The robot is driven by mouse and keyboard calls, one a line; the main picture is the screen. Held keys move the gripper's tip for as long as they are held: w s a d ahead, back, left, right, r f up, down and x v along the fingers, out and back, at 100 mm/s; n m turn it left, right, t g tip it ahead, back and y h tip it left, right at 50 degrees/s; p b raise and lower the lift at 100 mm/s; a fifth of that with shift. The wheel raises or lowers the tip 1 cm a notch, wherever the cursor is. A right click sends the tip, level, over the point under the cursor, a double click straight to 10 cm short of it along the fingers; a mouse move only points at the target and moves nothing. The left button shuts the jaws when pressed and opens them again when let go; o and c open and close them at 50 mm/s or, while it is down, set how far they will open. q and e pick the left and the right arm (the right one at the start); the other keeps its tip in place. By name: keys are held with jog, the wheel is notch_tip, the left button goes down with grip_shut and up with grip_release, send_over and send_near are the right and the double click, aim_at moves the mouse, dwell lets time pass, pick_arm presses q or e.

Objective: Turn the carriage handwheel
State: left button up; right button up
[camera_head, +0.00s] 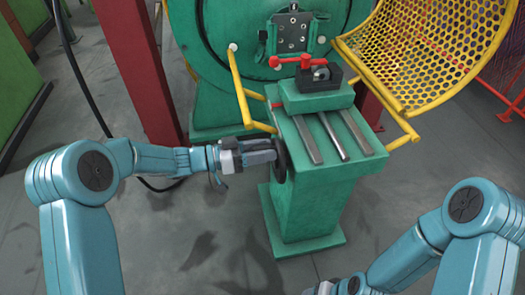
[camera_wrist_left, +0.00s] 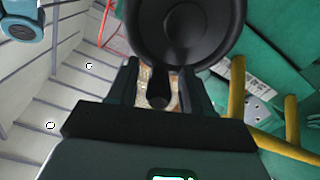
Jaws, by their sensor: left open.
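The carriage handwheel (camera_head: 280,161) is a dark disc on the left side of the green carriage stand (camera_head: 312,190), seen nearly edge-on in the head view. My left gripper (camera_head: 270,157) reaches it from the left, its fingers at the wheel. In the left wrist view the handwheel (camera_wrist_left: 182,30) is a black dish with a dark handle (camera_wrist_left: 160,92) at its lower rim. The two fingers of my left gripper (camera_wrist_left: 159,76) are open, one on each side of the handle, with gaps visible.
A yellow tubular frame (camera_head: 242,95) rises just above the left gripper, close to the wheel. A red lever (camera_head: 290,62) and metal rails (camera_head: 335,135) are on top of the stand. A yellow mesh guard (camera_head: 425,50) hangs at right. Grey floor (camera_head: 180,235) is clear at left.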

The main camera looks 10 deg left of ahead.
pick_arm(q)
grip_shut()
dwell(0.3)
